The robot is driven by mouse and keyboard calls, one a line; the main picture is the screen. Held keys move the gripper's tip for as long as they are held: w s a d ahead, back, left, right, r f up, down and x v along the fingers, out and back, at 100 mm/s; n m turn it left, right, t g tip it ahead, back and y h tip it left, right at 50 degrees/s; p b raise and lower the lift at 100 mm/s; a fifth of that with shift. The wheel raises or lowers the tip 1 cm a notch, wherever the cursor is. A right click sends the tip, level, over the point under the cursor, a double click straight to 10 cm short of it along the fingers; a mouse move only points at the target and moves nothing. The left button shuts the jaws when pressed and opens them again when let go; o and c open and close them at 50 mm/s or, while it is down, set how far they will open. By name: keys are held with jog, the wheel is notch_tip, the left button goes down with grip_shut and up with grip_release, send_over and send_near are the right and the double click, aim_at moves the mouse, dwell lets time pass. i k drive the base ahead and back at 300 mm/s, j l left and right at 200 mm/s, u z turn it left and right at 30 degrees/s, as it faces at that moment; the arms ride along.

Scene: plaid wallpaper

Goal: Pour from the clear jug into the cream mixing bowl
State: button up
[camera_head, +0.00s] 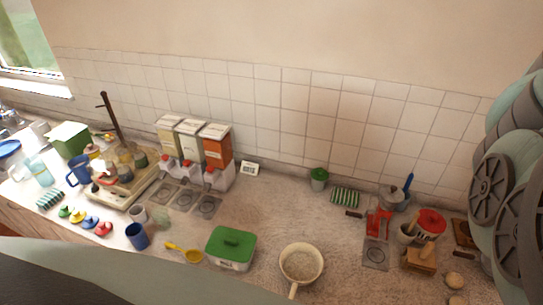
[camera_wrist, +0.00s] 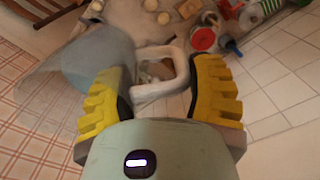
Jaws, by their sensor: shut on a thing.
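In the wrist view my gripper (camera_wrist: 160,100) has its yellow fingers around the pale handle (camera_wrist: 181,65) of the clear jug (camera_wrist: 98,57). The jug is see-through and bluish, off the counter, with its body to the left of the fingers. Its contents cannot be made out. In the head view a round cream vessel (camera_head: 301,247) with a short handle at the front stands at the counter's front. It looks like the cream mixing bowl, but I cannot be sure. My gripper and the held jug are not visible in the head view, where my arm fills the right edge.
A green-lidded box (camera_head: 231,248) and a yellow scoop (camera_head: 185,253) lie left of the cream vessel. Dispensers (camera_head: 206,150) stand against the wall. A red-lidded container (camera_head: 431,222) and wooden items crowd the right; the red lid also shows in the wrist view (camera_wrist: 203,39).

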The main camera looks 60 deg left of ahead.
aim_at(301, 264)
jog(key=i+j+z, duration=0.1)
jog(key=j, duration=0.3)
jog(key=i+j, duration=0.1)
jog(key=j, duration=0.3)
jog(key=i+j+z, duration=0.15)
jog(key=j, duration=0.65)
jog(key=i+z, duration=0.05)
